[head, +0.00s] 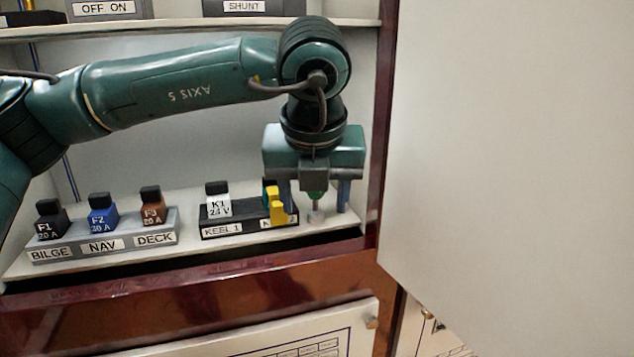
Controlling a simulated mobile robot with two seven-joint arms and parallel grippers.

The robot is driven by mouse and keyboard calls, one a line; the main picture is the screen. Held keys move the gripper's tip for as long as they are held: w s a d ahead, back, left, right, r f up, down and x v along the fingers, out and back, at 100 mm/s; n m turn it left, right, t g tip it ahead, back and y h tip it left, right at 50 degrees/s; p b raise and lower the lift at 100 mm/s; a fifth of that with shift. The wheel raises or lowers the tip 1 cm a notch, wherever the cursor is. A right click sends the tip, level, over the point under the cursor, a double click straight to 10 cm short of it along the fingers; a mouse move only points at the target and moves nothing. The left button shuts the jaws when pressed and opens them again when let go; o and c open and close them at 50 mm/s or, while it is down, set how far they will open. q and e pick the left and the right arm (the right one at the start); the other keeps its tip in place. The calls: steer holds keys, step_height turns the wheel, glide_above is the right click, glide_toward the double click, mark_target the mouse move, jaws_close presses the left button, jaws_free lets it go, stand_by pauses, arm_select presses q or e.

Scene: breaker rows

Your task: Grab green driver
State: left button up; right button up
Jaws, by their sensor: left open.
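The green driver (316,192) is partly visible below my left gripper's palm, at the right end of the shelf. A small pale piece (316,216) shows right under it; I cannot tell whether this is its tip or a stand. My left gripper (314,196) points down with its fingers open, one to each side of the driver, with gaps visible. The driver's upper part is hidden by the palm. I cannot see my right gripper.
A dark KEEL block (236,229) with a white K1 piece (218,203) and a yellow piece (277,208) stands close left of the gripper. A grey block (121,243) carries several breakers. A cabinet post (384,120) rises to the right; an upper shelf (190,24) is above.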

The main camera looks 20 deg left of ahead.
arm_select(q)
steer(key=w+a, duration=0.1)
steer(key=w, duration=0.2)
steer(key=w+p, duration=0.1)
steer(key=w, duration=0.2)
steer(key=w+a, duration=0.1)
steer(key=w, duration=0.2)
steer(key=shift+a+f, duration=0.3)
steer(key=shift+f, duration=0.35)
steer(key=shift+c, duration=0.3)
steer(key=c, duration=1)
steer(key=shift+r, duration=0.1)
